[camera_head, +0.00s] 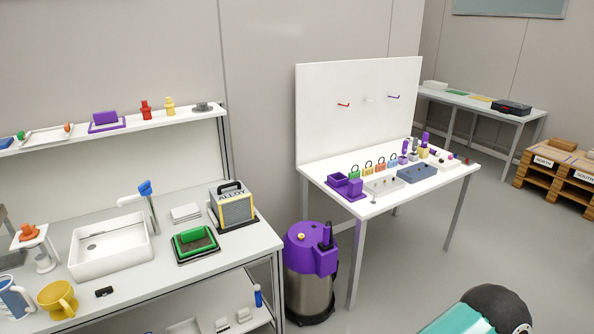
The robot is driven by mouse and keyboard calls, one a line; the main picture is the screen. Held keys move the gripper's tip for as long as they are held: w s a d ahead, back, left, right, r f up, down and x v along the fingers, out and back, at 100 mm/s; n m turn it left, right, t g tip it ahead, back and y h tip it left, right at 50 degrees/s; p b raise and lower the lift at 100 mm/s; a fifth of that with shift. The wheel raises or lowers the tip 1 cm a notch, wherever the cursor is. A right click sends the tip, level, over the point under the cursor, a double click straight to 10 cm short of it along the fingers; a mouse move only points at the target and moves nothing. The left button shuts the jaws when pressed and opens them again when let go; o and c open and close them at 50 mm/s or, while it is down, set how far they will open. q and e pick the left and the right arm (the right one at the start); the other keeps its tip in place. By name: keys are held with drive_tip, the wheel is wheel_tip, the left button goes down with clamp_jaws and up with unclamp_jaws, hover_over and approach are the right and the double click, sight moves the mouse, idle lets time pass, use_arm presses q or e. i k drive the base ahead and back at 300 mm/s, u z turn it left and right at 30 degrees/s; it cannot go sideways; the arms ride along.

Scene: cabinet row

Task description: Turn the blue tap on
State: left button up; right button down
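The tap has a grey upright post with a blue handle (145,188) on top and a white spout (130,200) pointing left over a white sink (108,247). The sink stands on the grey counter at the left of the head view. Neither of my grippers shows in this view, so nothing is seen touching the tap.
A purple-topped canister (310,262) stands right of the counter, before a white table (400,205). Open floor lies right.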

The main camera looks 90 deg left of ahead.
sight(144, 187)
drive_tip(key=z, duration=0.6)
drive_tip(key=i, duration=0.2)
drive_tip(key=u, duration=3.05)
drive_tip(key=i, duration=0.3)
drive_tip(key=u, duration=2.05)
drive_tip(key=k, duration=0.5)
drive_tip(key=u, duration=0.4)
drive_tip(key=i, duration=1.55)
drive_tip(key=z, duration=0.45)
